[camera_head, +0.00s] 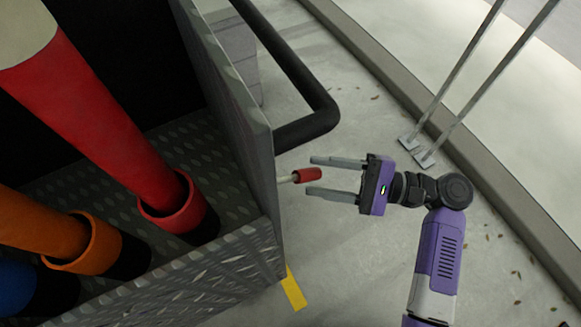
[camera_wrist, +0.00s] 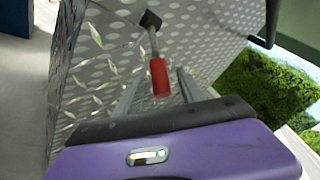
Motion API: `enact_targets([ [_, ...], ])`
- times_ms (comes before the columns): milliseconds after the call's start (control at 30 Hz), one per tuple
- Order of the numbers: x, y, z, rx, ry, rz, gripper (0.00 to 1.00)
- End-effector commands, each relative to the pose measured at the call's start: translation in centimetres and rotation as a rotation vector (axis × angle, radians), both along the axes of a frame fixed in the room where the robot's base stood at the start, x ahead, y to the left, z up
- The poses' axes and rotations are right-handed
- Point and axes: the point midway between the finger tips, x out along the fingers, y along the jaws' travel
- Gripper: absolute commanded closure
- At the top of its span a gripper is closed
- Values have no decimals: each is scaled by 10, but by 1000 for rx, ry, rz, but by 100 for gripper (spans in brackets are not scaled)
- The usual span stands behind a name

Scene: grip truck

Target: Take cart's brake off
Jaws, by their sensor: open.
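The cart (camera_head: 240,120) is a metal tread-plate box on the left in the head view; its side wall also fills much of the wrist view (camera_wrist: 215,40). The brake lever is a short metal rod with a red grip (camera_head: 307,175), sticking out from the cart's side. In the wrist view the red grip (camera_wrist: 159,78) hangs from a dark mount on the wall. My gripper (camera_head: 325,175) is open, its two fingers pointing at the cart. The red grip lies between or close to the fingertips; I cannot tell whether it touches either finger.
A black bar handle (camera_head: 310,125) juts from the cart just behind the lever. Red (camera_head: 110,120) and orange (camera_head: 40,225) tubes stand in the cart's holders. Two metal posts (camera_head: 470,80) stand by the kerb on the right. The floor between the cart and kerb is mostly clear.

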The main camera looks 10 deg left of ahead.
Motion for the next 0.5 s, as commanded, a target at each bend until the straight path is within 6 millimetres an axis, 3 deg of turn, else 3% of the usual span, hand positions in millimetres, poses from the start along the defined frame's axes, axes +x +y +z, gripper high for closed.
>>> enact_targets([
  [200, 1, 36, -1, -1, -1, 3, 53],
  [500, 3, 59, 0, -1, -1, -1, 53],
])
